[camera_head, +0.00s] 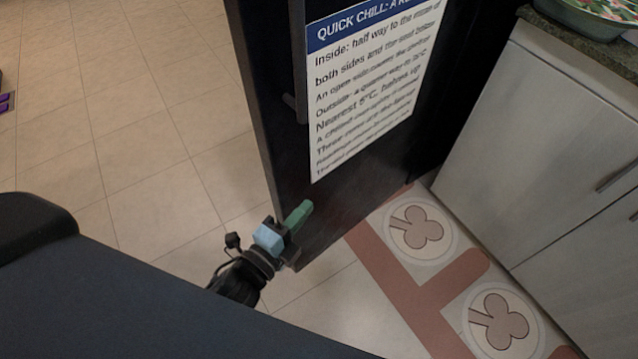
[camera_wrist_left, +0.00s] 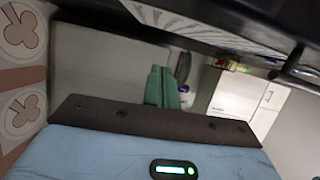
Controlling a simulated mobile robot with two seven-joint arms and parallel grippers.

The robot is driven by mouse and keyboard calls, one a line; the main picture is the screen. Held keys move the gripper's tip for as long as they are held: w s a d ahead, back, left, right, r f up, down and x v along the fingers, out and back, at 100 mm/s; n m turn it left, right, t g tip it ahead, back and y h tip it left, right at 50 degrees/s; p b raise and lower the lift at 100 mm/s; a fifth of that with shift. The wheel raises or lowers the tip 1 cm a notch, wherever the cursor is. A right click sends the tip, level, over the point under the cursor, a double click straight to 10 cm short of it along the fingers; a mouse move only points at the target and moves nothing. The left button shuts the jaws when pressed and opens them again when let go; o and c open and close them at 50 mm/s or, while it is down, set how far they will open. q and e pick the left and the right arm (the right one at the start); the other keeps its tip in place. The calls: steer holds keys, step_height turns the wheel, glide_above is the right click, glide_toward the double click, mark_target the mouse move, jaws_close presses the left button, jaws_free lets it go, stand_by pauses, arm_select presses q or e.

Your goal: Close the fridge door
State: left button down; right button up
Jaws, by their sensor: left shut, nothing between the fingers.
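The fridge door (camera_head: 340,210) is a dark panel that stands open in the head view, with a white and blue text sheet (camera_head: 370,75) on its face and a dark bar handle (camera_head: 296,105). My left gripper (camera_head: 301,212), with green fingers, is shut and empty at the lower part of the door. I cannot tell whether it touches the door. In the left wrist view its green fingers (camera_wrist_left: 161,88) are together, and the dark door with part of the sheet (camera_wrist_left: 200,28) crosses the top. My right gripper is not in view.
A pale cabinet (camera_head: 545,140) with a dark countertop (camera_head: 585,40) stands at the right, with a green bowl (camera_head: 595,15) on top. A patterned floor mat (camera_head: 465,270) lies before it. Open tiled floor (camera_head: 130,110) spreads at the left.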

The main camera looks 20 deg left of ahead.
mark_target(319, 165)
arm_select(q)
steer(key=shift+w+a+r, duration=0.1)
steer(key=shift+w+a, duration=0.05)
steer(key=shift+w, duration=2.85)
steer(key=shift+w+a+r, duration=0.1)
steer(key=shift+w, duration=2.85)
steer(key=shift+a, duration=0.1)
